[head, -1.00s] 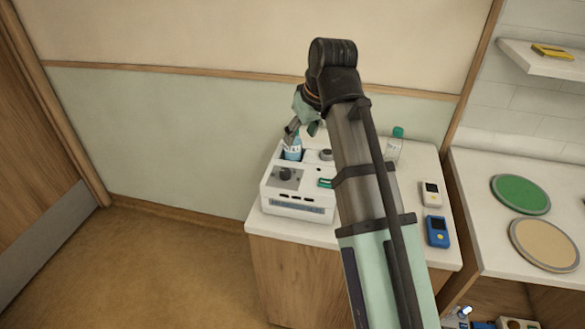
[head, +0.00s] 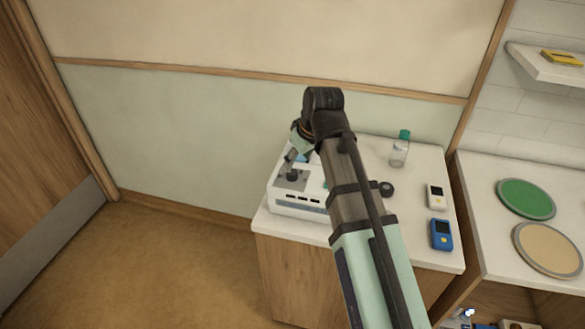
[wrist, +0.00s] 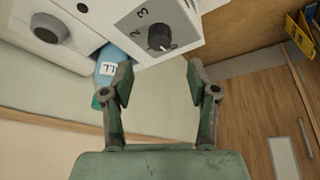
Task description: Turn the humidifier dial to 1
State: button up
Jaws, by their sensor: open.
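The humidifier (head: 300,208) is a white box on the bedside cabinet, partly hidden behind my arm. Its dark dial (head: 292,175) sits on a grey panel at its left front. In the wrist view the dial (wrist: 160,38) shows near the top centre, with a 3 and a 2 beside it and another mark partly hidden at its lower right.
A blue labelled bottle (wrist: 110,66) is at the humidifier, partly behind a finger. A green-capped bottle (head: 400,150), a black round object (head: 386,189), a white device (head: 435,197) and a blue device (head: 441,235) stand on the cabinet to the right.

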aim_at(292, 172)
jog(key=shift+p+x, duration=0.7)
jog(key=shift+x, duration=2.95)
jog(key=shift+s, duration=0.1)
grip_shut()
